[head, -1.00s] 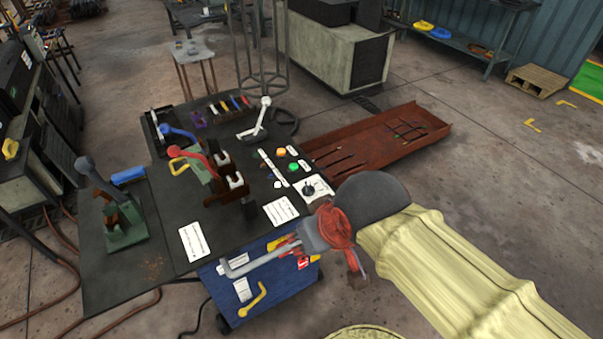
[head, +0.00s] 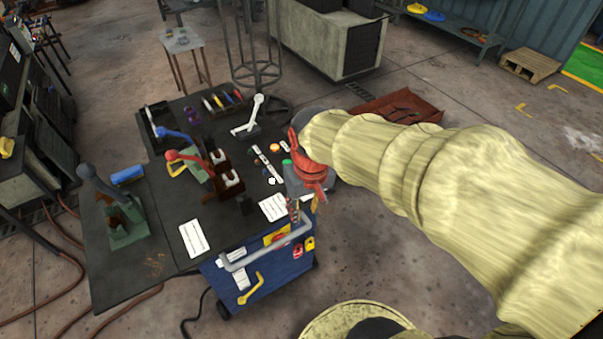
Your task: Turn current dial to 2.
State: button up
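My gripper (head: 308,185), with red and grey parts, is over the right front corner of the black bench top (head: 217,222). It covers the place where the black dial on its white plate showed earlier, so the current dial and its setting are hidden. I cannot tell whether the gripper touches the dial. Its fingers are small and partly hidden, and their opening is unclear.
Beside the gripper are an orange button (head: 274,147), a green button (head: 287,162) and a white label sheet (head: 273,207). Red-handled (head: 185,156) and white-handled (head: 257,104) levers stand farther left and back. A grey rail (head: 262,252) runs along the cart's front.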

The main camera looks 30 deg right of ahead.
jog(key=w+d+f+p, duration=0.2)
jog(key=w+d+f, duration=0.1)
jog(key=w, duration=0.4)
jog(key=w+d+f+m+g+p, duration=0.1)
jog(key=w+d+f+p, duration=0.1)
jog(key=w+d+f, duration=0.2)
jog(key=w+d+f+m+p, duration=0.1)
jog(key=w+d+f, duration=0.3)
jog(key=w, duration=0.6)
jog(key=shift+w+d+g+p, duration=0.1)
jog(key=shift+d+g+p, duration=0.3)
jog(key=shift+p, duration=0.25)
jog(key=shift+w+f, duration=0.1)
jog(key=shift+f, duration=0.05)
jog(key=shift+m, duration=0.3)
notch_tip(320, 180, down, 7)
jog(key=shift+f+b, duration=0.15)
jog(key=shift+b, duration=0.7)
jog(key=c, duration=0.8)
